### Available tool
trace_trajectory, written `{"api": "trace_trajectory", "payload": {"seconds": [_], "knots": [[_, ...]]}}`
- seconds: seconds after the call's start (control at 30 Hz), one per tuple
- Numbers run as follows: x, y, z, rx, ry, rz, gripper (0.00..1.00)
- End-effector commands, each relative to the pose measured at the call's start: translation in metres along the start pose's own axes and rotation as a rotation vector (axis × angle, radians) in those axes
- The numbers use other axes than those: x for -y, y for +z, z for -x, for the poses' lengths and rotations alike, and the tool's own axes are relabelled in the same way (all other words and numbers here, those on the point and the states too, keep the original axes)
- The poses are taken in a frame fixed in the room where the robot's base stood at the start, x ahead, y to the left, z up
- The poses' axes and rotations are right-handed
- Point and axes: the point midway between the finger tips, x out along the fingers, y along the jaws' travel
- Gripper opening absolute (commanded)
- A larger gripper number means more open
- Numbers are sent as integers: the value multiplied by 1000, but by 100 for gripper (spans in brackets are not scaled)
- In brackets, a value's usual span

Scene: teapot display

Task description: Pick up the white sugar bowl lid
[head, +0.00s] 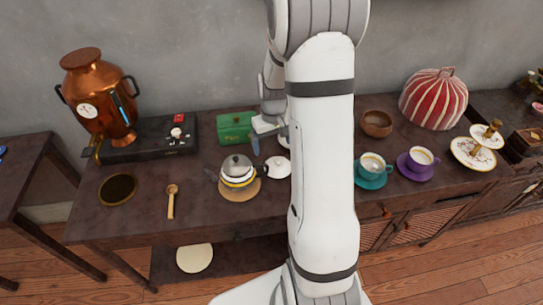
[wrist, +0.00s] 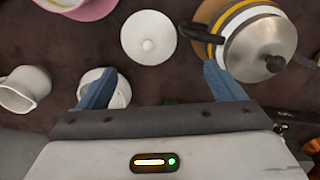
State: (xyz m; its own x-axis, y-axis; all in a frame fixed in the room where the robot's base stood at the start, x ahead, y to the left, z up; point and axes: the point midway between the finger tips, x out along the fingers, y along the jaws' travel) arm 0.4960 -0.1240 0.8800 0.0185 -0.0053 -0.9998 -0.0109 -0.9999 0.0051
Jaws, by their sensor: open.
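The white sugar bowl lid (wrist: 149,38) is a round white disc with a small knob, lying knob up on the dark table in the wrist view. In the head view the lid (head: 277,167) lies just right of the kettle. My gripper (wrist: 159,68) is open and empty, its two blue fingers spread apart. The lid lies beyond the fingertips, roughly centred between them. An open white bowl (wrist: 118,96) is partly hidden behind the left finger. In the head view my gripper (head: 257,147) is behind the lid, partly hidden by my arm.
A banded kettle (wrist: 250,40) with a steel lid stands close right of the lid, its dark handle near the right finger. A white jug (wrist: 28,88) and pink dish (wrist: 98,9) are at left. A green box (head: 235,127) stands behind the kettle.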

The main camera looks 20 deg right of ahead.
Motion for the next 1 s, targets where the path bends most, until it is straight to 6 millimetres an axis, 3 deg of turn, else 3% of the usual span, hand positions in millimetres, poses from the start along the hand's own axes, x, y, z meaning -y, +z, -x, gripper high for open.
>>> {"api": "trace_trajectory", "payload": {"seconds": [0.03, 0.2, 0.73, 1.0], "knots": [[-6, -3, -11, 10, -2, -4, 88], [-15, -8, -30, 20, -5, -3, 88], [-20, 2, -96, 23, -7, -5, 88], [-20, 2, -108, 19, -5, -5, 88]]}}
